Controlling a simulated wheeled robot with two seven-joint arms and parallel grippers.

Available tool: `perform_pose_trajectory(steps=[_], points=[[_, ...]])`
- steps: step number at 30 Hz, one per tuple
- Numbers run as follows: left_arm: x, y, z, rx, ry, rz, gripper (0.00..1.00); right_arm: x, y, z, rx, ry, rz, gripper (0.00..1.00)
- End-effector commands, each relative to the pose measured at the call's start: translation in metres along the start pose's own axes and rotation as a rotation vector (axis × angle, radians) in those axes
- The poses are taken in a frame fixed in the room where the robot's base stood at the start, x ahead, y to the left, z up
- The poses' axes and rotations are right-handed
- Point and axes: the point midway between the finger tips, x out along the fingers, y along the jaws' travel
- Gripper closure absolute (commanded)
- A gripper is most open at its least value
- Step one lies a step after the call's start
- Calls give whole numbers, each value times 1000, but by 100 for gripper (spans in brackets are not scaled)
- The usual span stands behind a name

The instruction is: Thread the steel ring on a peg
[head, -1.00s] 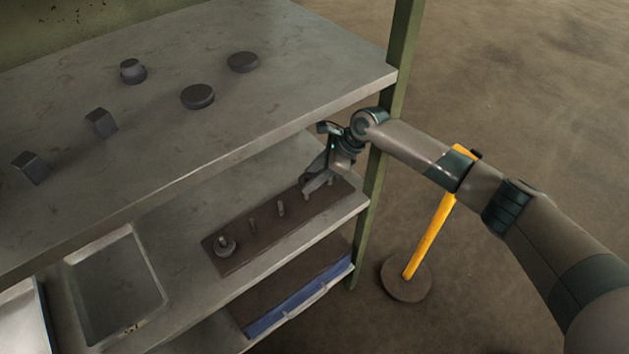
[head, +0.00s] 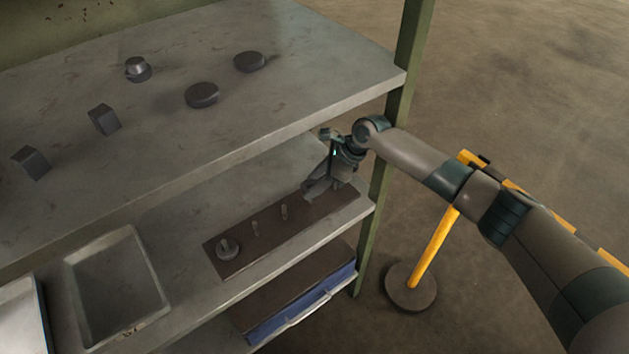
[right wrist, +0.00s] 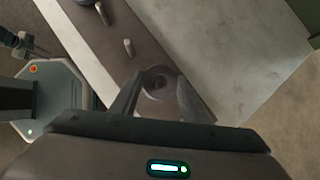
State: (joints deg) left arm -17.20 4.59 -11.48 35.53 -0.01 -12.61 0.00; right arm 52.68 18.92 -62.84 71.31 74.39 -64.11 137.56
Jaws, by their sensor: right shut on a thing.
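My right gripper (head: 314,188) is low over the right end of the brown peg board (head: 262,238) on the middle shelf. In the right wrist view its fingers (right wrist: 158,100) are shut on the grey steel ring (right wrist: 166,73). A peg end (right wrist: 153,88) shows inside the ring's opening; I cannot tell how far down the ring sits. Two bare pegs stand to the left, a nearer one (head: 284,212) and a farther one (head: 255,228). The leftmost peg carries a round dark piece (head: 228,248).
The upper shelf (head: 190,140) overhangs the board and holds several dark billets. A green post (head: 395,110) stands close beside my right arm. A yellow post (head: 433,248) on a round base is to the right. An empty grey tray (head: 118,285) lies at left.

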Motion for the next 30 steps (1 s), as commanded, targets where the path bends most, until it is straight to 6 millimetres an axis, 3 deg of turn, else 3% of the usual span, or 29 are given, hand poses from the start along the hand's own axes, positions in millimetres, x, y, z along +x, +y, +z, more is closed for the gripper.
perform_pose_trajectory(steps=[15, 16, 18, 30], points=[[0, 0, 0, 0, 0, 0, 83, 2, 0, -1, 0, -1, -1, 92], [0, 0, 0, 0, 0, 0, 83, 2, 0, -1, 0, -1, -1, 54], [0, 0, 0, 0, 0, 0, 83, 2, 0, -1, 0, -1, -1, 37], [0, 0, 0, -1, 0, 0, 83, 1, 0, -2, 0, 1, 0, 36]])
